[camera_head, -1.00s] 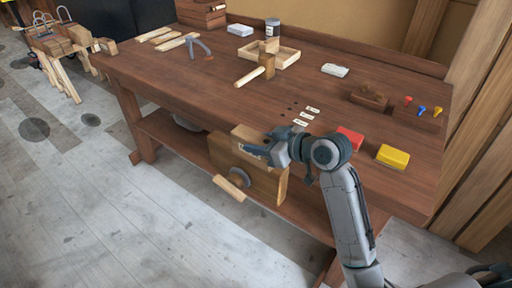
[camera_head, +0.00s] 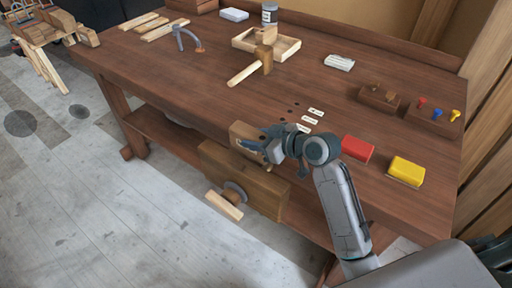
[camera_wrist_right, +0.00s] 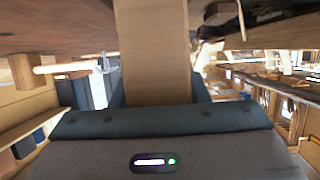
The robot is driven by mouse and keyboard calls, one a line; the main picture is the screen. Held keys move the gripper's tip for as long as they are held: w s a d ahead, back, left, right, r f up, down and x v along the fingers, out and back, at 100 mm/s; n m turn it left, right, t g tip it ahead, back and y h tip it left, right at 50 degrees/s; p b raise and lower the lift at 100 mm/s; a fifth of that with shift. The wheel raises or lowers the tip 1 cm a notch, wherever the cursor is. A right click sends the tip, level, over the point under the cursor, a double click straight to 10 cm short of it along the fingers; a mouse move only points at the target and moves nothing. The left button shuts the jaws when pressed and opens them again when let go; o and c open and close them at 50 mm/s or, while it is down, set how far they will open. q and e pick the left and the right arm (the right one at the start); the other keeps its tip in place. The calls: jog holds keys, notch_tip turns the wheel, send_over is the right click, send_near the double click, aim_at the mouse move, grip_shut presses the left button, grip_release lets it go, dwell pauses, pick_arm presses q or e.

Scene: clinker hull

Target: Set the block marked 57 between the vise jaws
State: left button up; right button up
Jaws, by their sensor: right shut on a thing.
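My right gripper (camera_head: 258,146) is shut on a tan wooden block (camera_head: 240,131) with a pale marking on its face. The marking is too small to read. In the right wrist view the block (camera_wrist_right: 152,50) stands upright between the fingers. The wooden vise (camera_head: 238,178), with a round screw and a bar handle (camera_head: 224,205), is on the bench's front edge. The gripper and block are at the vise's top edge in the head view; whether the block is between the jaws cannot be told. The gripper hides part of the vise. My left gripper is not in view.
On the bench (camera_head: 210,95), a red block (camera_head: 357,149) and a yellow block (camera_head: 406,171) lie right of my right gripper. Small label cards (camera_head: 311,120) lie behind it. A mallet (camera_head: 257,62) and an open tray (camera_head: 285,50) are farther back.

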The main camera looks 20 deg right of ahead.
jog(key=shift+f, duration=0.3)
jog(key=f, duration=0.4)
jog(key=shift+w, duration=0.25)
jog(key=o, duration=1.1)
jog(key=shift+f, duration=0.15)
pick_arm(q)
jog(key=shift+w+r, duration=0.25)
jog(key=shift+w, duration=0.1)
pick_arm(e)
jog(key=shift+o, duration=0.4)
